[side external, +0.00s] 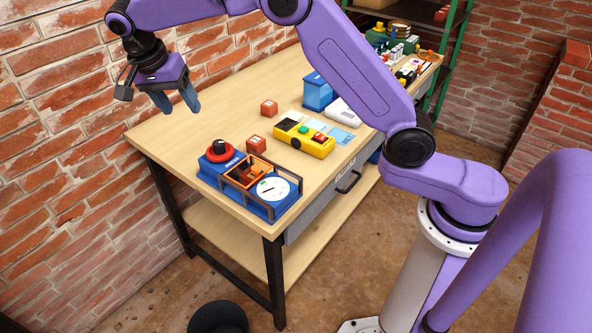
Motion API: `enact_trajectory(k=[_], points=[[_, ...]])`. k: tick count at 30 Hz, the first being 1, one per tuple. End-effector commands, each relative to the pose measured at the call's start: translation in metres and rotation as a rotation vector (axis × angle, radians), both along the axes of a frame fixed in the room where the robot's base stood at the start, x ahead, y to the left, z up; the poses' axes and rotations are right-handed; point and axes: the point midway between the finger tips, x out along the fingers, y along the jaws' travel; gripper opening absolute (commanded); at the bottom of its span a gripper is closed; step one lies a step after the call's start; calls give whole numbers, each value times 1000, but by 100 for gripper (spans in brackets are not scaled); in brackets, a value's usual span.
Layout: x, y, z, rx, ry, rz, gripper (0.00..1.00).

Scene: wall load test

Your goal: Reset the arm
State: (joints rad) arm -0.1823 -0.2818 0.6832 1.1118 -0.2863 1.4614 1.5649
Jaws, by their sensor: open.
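My arm is purple and reaches from its base at the right up across the top of the side external view.
A brick wall (60,150) runs behind. The bench's left end is clear.

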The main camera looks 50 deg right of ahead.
Motion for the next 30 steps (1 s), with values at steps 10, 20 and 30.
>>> enact_trajectory(k=[10,20,30], points=[[-89,7,14,68,118,584,60],[-194,-16,12,114,207,1131,60],[-308,-67,-6,140,272,1682,60]])
